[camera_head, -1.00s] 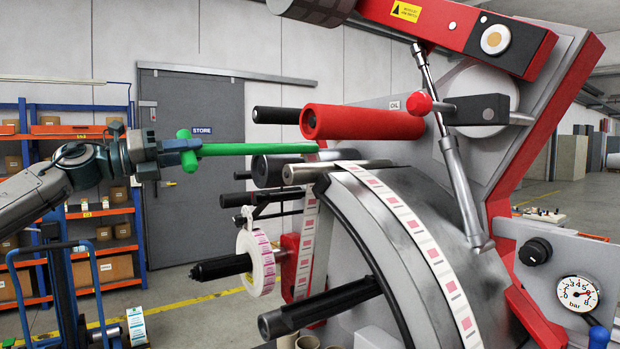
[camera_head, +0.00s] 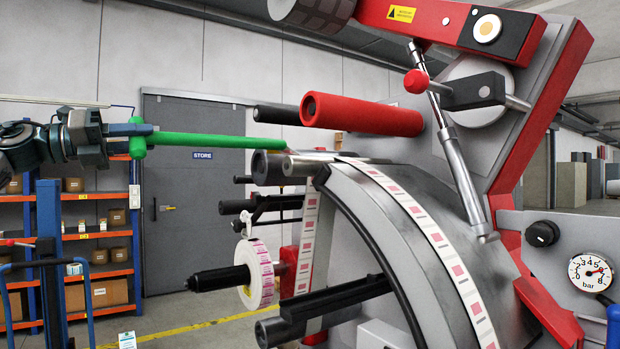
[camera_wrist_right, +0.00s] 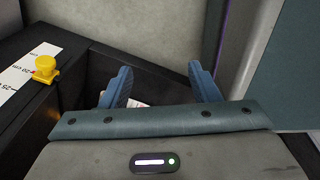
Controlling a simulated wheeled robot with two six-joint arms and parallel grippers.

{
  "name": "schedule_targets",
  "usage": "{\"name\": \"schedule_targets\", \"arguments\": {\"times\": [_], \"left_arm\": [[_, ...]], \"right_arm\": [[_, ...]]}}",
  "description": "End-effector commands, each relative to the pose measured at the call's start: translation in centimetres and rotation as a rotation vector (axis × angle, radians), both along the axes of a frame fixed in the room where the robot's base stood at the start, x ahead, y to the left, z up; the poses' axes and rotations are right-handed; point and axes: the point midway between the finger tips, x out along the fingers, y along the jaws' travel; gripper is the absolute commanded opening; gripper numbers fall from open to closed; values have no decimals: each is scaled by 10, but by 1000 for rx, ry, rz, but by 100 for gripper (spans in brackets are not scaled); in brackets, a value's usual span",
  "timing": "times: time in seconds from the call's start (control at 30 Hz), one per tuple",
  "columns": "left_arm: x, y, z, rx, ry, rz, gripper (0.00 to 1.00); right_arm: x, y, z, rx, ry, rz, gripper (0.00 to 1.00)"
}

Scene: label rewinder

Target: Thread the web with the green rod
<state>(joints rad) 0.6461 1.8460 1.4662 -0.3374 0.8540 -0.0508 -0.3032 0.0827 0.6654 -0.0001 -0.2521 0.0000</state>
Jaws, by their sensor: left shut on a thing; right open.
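The green rod (camera_head: 215,140) is held level by my left gripper (camera_head: 133,138), which is shut on its T-shaped end at the left. The rod's far tip points right, below the red roller (camera_head: 362,115) and just above the dark and metal rollers at the top of the drum. I cannot tell whether the tip touches anything. The label web (camera_head: 425,225) runs over the drum (camera_head: 375,215) and down behind it as a strip (camera_head: 306,245). The label roll (camera_head: 256,273) sits on a black spindle. My right gripper (camera_wrist_right: 160,85) is open and empty in the right wrist view.
The red-headed lever (camera_head: 416,82) and a chrome strut stand in front of the machine's side. A pressure gauge (camera_head: 590,271) and black knob (camera_head: 542,234) are at the right.

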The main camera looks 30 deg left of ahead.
Motion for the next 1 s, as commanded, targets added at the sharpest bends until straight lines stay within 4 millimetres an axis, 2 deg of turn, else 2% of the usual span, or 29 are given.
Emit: {"name": "schedule_targets", "arguments": {"times": [0.1,0.4,0.73,1.0], "left_arm": [[-12,6,-3,1,-4,3,0],[-39,19,-2,0,-3,2,0],[-57,29,-1,0,-2,1,0],[-61,31,0,0,1,1,0]], "right_arm": [[0,-1,-12,-1,5,0,56],[9,0,-24,-1,1,1,56],[38,4,-12,1,-7,4,56],[44,4,-8,1,-7,5,56]]}}
